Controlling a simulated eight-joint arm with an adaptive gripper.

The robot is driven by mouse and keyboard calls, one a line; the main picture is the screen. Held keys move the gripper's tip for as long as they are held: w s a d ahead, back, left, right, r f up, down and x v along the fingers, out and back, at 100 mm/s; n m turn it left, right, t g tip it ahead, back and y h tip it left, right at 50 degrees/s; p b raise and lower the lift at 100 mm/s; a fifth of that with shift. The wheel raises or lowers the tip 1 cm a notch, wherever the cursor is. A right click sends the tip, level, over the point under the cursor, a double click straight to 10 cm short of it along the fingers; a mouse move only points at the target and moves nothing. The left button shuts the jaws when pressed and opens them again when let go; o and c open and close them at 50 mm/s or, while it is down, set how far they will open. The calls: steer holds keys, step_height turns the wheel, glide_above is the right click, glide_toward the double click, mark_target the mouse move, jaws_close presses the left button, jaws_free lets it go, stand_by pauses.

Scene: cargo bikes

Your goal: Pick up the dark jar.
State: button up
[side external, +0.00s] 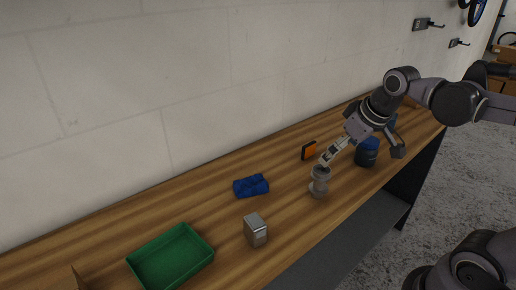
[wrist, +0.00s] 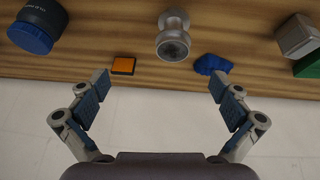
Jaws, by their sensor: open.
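The dark jar (side external: 366,153) stands on the wooden bench beneath my arm, with a blue lid on top. In the wrist view the dark jar (wrist: 62,18) is at the top left, cut by the frame edge, its lid facing the camera. My gripper (side external: 362,156) is above the bench with its fingers spread. In the wrist view my gripper (wrist: 160,82) is open and nothing is between its fingers. The jar lies beyond the left finger, outside the gap and apart from it.
An orange-and-black block (side external: 309,150), a blue lumpy piece (side external: 251,186), a metallic box (side external: 255,230) and a green tray (side external: 171,257) are on the bench (side external: 120,226). A pale wall (side external: 200,80) runs behind.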

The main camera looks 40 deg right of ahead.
steer(key=s+a+f+t, duration=0.1)
steer(key=s+a+f, duration=0.2)
steer(key=a+f, duration=0.2)
steer(key=shift+s+a+t+y, duration=0.15)
steer(key=shift+s+t+y, duration=0.05)
steer(key=shift+t+y, duration=0.2)
steer(key=shift+f, duration=0.1)
steer(key=shift+c, duration=1.3)
step_height(320, 180, up, 3)
steer(key=m+g+h, duration=0.4)
steer(key=m+g, duration=0.1)
steer(key=m, duration=0.7)
glide_above(367, 152)
steer(key=shift+s+a+f, duration=0.15)
steer(key=shift+s+a, duration=0.2)
steer(key=shift+s, duration=0.1)
steer(key=shift+d+f, duration=0.2)
steer(key=shift+a+x, duration=0.1)
steer(key=shift+x, duration=2.45)
steer(key=shift+a+x, duration=0.15)
steer(key=shift+x, duration=2.45)
steer(key=shift+w, duration=0.15)
